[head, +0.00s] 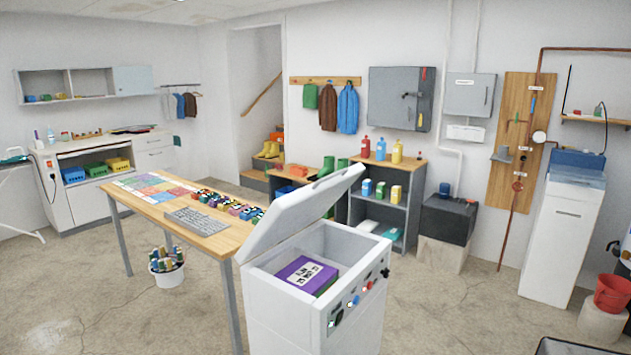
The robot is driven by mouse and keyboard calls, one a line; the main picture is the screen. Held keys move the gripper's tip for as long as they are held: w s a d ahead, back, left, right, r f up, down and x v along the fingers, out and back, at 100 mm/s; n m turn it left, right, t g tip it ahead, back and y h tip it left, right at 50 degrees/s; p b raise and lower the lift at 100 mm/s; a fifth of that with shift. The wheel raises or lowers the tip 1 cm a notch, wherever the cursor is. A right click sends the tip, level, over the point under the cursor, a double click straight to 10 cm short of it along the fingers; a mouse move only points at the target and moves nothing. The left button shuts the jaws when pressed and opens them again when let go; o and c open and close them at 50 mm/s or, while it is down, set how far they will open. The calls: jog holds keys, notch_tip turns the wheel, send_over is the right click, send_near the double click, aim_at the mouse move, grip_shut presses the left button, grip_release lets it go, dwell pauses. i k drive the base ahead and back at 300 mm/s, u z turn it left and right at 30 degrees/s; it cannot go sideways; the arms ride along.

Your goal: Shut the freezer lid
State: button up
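The white chest freezer (265,317) stands in the front middle of the head view. Its lid (298,218) is open, hinged at the left side and tilted up to the right over the opening. A purple box with a white label (309,273) lies inside the freezer, and something green shows beside it. The freezer's front right face carries several small knobs and coloured marks (353,300). My gripper is not in view.
A wooden table (219,240) with a keyboard-like grey grid and coloured cards stands close behind and left of the freezer. A white bucket (167,275) sits under it. Bare concrete floor (455,305) lies right of the freezer. A dark-rimmed container (575,347) is at the bottom right.

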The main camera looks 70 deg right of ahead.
aim_at(288, 214)
jog(key=u, duration=0.1)
jog(key=k, duration=1.35)
jog(key=z, duration=0.35)
jog(key=i, duration=1.2)
jog(key=z, duration=0.15)
